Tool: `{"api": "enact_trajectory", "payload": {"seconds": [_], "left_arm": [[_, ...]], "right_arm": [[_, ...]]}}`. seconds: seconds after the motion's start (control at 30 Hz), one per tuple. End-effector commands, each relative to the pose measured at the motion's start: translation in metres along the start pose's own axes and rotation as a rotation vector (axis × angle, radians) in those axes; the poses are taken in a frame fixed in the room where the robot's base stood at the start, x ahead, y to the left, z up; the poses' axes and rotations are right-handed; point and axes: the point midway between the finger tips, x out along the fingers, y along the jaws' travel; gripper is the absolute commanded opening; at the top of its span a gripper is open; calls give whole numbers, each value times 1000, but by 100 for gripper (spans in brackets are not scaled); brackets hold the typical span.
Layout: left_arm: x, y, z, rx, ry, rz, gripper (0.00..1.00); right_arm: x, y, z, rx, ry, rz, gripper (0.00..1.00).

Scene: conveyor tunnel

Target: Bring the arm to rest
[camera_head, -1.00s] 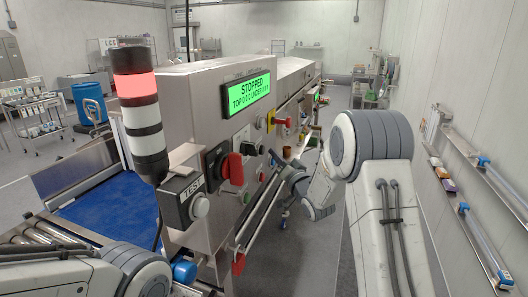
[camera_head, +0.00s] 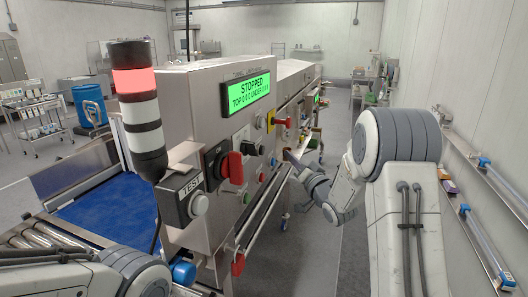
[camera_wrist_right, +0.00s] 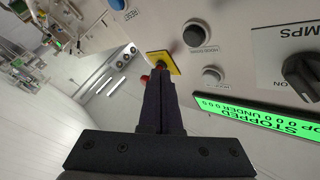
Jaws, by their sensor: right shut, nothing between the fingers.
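My right arm comes in from the right in the head view, with its gripper (camera_head: 288,156) small and partly hard to make out beside the machine's front panel. In the right wrist view the two dark fingers of the right gripper (camera_wrist_right: 160,72) are together with nothing between them. Their tips overlap a red handle on a yellow plate (camera_wrist_right: 163,62) in the picture; I cannot tell the gap to it. At the lower left of the head view is part of my left arm; its gripper is out of the picture.
The steel machine (camera_head: 190,100) has a green display (camera_head: 247,97) reading STOPPED, a red rotary switch (camera_head: 231,167), a TEST box (camera_head: 183,197) and a red-lit signal tower (camera_head: 136,83). A rail (camera_head: 265,210) runs along its front. The aisle floor (camera_head: 310,255) is clear; wall shelves (camera_head: 480,230) stand right.

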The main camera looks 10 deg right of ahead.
Motion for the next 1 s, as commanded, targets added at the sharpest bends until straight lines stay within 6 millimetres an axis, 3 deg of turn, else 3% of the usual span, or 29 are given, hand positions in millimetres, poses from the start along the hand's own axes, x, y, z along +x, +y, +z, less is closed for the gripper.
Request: {"api": "enact_trajectory", "payload": {"seconds": [0.37,0.57,0.67,0.77,1.0], "left_arm": [[0,0,0,-5,0,0,100],[0,0,0,-5,0,0,100],[0,0,0,-5,0,0,100],[0,0,0,-5,0,0,100],[0,0,0,-5,0,0,100]], "right_arm": [[0,0,3,-11,-12,19,0],[-21,9,37,-140,-189,242,0],[-54,14,68,-231,-365,392,0],[-100,15,99,-303,-571,515,0],[-224,-6,158,-392,-1057,640,0]]}}
